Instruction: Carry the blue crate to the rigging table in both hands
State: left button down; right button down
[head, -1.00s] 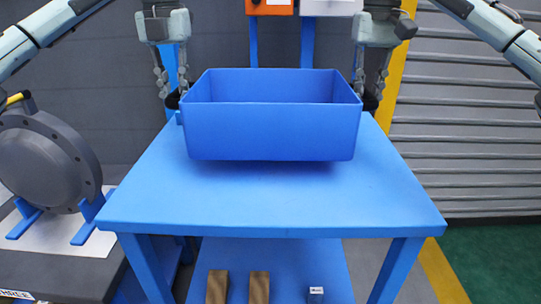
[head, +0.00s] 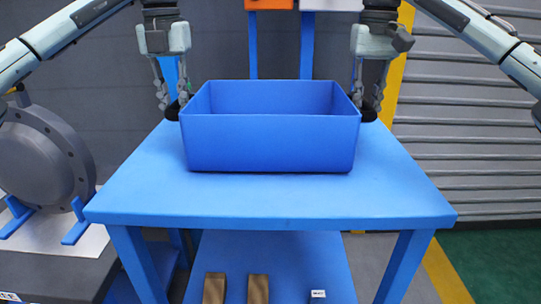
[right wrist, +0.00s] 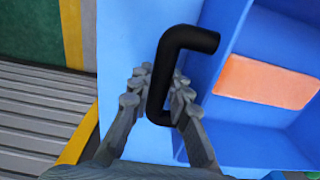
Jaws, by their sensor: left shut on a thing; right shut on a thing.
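The blue crate (head: 270,145) is level over the middle of the blue table (head: 270,208). Its underside is at the tabletop or very close to it, with only a thin dark line beneath. My left gripper (head: 172,104) is at the crate's left side, shut on its handle there, which is mostly hidden. My right gripper (head: 369,104) is at the right side. In the right wrist view its fingers (right wrist: 160,88) are shut around the black handle (right wrist: 190,38). An orange rectangular thing (right wrist: 265,82) shows inside the crate.
Bare tabletop lies in front of and beside the crate. Two brown bars (head: 258,289) lie on the lower shelf. A grey flanged shell (head: 45,158) stands on blue supports at left. Behind the table are blue posts (head: 307,45) and a grey slatted shutter (head: 465,130).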

pick_arm(q)
jog(key=shift+f, duration=0.45)
pick_arm(e)
jog(key=shift+d+f, duration=0.1)
jog(key=shift+f, duration=0.35)
pick_arm(q)
jog(key=c, duration=1.4)
grip_release()
jog(key=shift+r, duration=0.2)
pick_arm(e)
jog(key=c, duration=1.4)
grip_release()
jog(key=shift+r, duration=0.2)
pick_arm(q)
jog(key=shift+r, duration=0.15)
pick_arm(e)
jog(key=shift+r, duration=0.1)
